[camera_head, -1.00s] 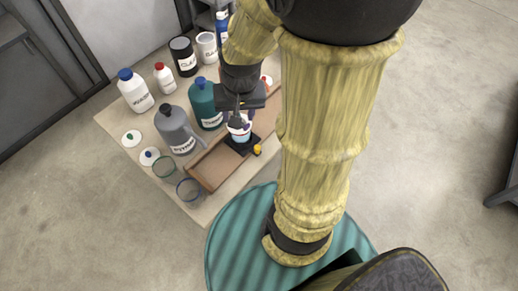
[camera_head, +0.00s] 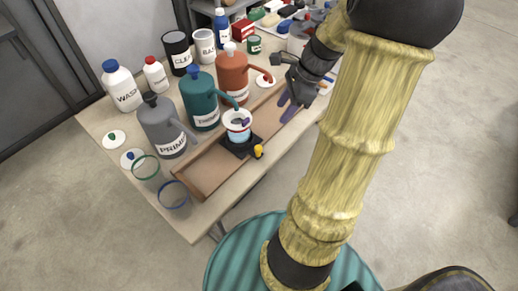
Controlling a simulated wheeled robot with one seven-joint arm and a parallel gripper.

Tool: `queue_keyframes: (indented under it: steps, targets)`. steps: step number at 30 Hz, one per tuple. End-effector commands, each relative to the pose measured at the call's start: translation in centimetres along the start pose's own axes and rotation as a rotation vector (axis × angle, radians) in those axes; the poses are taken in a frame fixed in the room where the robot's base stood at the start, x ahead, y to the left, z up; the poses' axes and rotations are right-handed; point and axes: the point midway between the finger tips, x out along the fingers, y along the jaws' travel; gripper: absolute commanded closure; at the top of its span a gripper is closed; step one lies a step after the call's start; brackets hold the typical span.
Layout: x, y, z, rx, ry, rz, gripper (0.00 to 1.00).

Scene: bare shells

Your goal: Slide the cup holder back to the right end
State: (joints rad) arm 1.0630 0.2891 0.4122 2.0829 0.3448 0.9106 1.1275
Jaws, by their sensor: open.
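The black cup holder (camera_head: 240,147) sits in the brown wooden track (camera_head: 203,172), near the middle of the part that shows. It has a yellow knob (camera_head: 258,152) at its front. A white cup (camera_head: 237,120) with a blue band stands upright in it. My gripper (camera_head: 287,106), with purple fingers, is open and empty over the track, to the right of the cup and apart from it. My arm hides part of the track's right end.
Grey (camera_head: 164,128), teal (camera_head: 200,100) and orange (camera_head: 232,72) jugs stand along the track's back side; the teal spout reaches close to the cup. Green (camera_head: 146,167) and blue (camera_head: 174,194) rings are at the left end. Bottles and cans stand behind.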

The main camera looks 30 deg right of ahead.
Motion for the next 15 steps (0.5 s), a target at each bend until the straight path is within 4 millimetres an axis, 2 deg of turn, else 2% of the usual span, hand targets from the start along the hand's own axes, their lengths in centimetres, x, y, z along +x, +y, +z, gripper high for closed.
queue_keyframes:
  steps: [8,15]
  targets:
    - [0.2,0.0,0.1,-0.005,0.001,0.002,0.56]
    - [3.0,0.1,0.3,-0.009,-0.001,0.007,0.56]
